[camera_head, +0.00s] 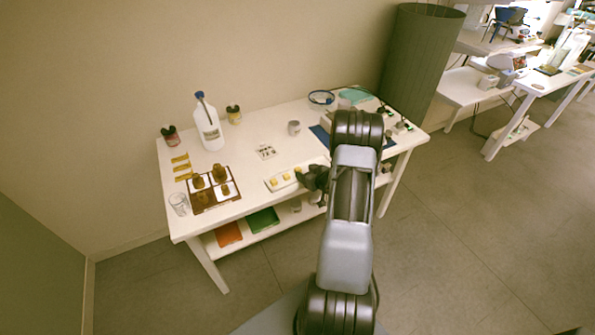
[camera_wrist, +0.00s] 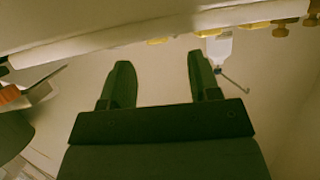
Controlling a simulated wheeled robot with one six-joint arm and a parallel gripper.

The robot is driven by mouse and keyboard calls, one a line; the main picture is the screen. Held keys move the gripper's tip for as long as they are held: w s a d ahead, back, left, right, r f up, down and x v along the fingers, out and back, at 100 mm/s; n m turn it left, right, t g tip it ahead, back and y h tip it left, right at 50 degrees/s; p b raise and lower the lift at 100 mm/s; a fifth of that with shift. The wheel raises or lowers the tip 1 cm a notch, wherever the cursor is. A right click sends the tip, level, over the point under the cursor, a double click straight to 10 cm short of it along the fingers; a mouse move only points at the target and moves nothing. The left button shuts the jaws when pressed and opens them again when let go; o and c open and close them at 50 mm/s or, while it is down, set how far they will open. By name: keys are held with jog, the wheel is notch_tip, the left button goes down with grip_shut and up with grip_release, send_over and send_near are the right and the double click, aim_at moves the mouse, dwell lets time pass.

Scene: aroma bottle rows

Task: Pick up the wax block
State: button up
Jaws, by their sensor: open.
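Small pale yellow blocks, which look like wax blocks (camera_head: 286,177), lie in a white tray (camera_head: 268,187) at the front middle of the white table. My gripper (camera_head: 309,178) is just right of the tray in the head view, above the table's front part. In the wrist view my gripper (camera_wrist: 161,72) shows two dark fingers spread apart with nothing between them. No wax block can be made out for certain in the wrist view. I cannot tell how high my gripper is above the tray.
A brown rack with amber bottles (camera_head: 221,174) and a clear glass (camera_head: 179,204) stand left. A white jug (camera_head: 209,127) with a blue cap stands behind. A grey cup (camera_head: 294,128) is at mid-table. A blue mat (camera_head: 320,134) lies right, partly behind my arm.

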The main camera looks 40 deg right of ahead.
aim_at(299, 169)
jog(key=shift+p+x, duration=0.45)
jog(key=shift+x, duration=2.1)
jog(key=shift+d, duration=0.1)
jog(key=shift+c, duration=0.2)
jog(key=shift+s+f, duration=0.1)
jog(key=c, duration=0.9)
jog(key=shift+c, duration=0.2)
